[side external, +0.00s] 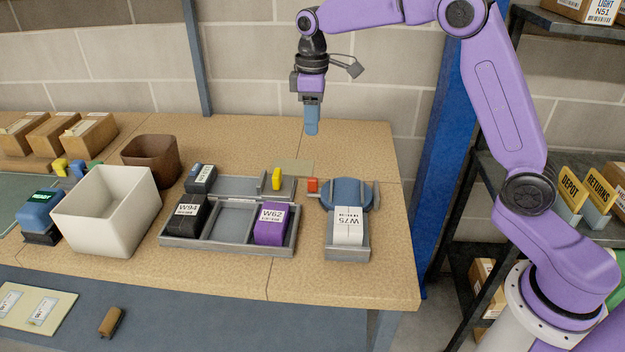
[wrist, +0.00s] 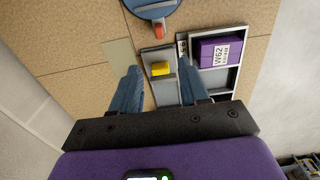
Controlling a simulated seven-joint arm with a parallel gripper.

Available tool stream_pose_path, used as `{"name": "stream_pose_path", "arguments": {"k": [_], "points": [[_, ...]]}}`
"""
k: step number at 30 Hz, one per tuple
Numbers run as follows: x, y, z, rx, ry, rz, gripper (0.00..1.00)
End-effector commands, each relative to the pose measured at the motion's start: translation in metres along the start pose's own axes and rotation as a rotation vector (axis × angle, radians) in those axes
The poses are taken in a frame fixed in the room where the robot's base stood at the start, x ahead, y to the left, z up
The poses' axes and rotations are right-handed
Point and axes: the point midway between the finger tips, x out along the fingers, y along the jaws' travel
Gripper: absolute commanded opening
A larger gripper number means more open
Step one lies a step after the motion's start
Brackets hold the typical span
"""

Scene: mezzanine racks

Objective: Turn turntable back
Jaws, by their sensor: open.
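The turntable is a blue disc (side external: 347,188) at the right of the bench, with a red tab (side external: 312,185) on its left side. A white box labelled W75 (side external: 346,225) sits in a grey tray (side external: 348,254) in front of the disc and hides part of it. In the wrist view, part of the disc (wrist: 150,8) is at the top edge with the red tab (wrist: 158,27) below it. My gripper (side external: 311,130) is raised well above the bench, behind and left of the disc. In the wrist view its fingers (wrist: 157,68) are apart and empty.
A white bin (side external: 106,212) and brown bin (side external: 150,160) stand farther left. A blue post (side external: 447,150) rises behind the bench's right end.

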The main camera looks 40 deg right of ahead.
Motion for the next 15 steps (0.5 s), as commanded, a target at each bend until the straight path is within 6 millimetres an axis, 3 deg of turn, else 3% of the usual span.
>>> {"name": "stream_pose_path", "arguments": {"k": [5,15], "points": [[0.012,0.002,0.000,0.002,-0.002,-0.001,0.45],[0.073,0.002,0.001,0.003,-0.005,-0.003,0.45]]}}
